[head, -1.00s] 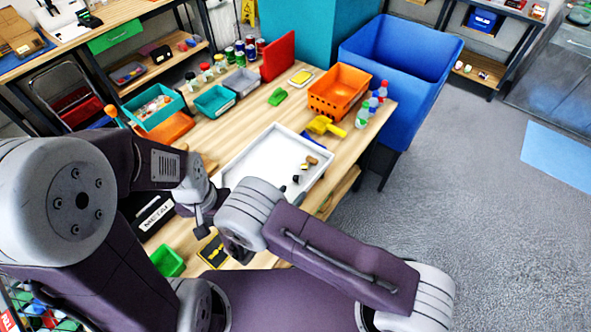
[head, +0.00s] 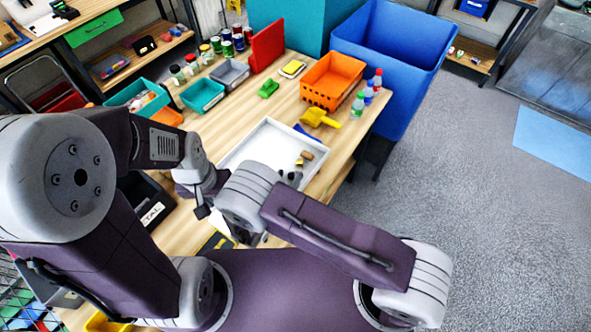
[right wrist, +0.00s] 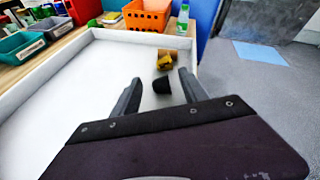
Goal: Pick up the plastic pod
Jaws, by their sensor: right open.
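The plastic pod, a small black cup-shaped piece (right wrist: 162,86), lies on the white tray (right wrist: 62,100) in the right wrist view. My right gripper (right wrist: 160,76) is open and low over the tray, with one finger on each side of the pod. I see gaps between the pod and both fingers. In the head view the pod is hard to make out among dark shapes beside my right wrist. My left gripper (head: 203,210) hangs near the tray's left side, largely hidden, and its jaws cannot be read.
Brown and gold pieces (right wrist: 166,59) lie just beyond the pod. An orange basket (head: 332,80), a yellow scoop (head: 318,117) and small bottles (head: 368,94) stand behind the tray. A blue bin (head: 392,55) is past the table's right edge. Teal bins (head: 203,95) sit at the left.

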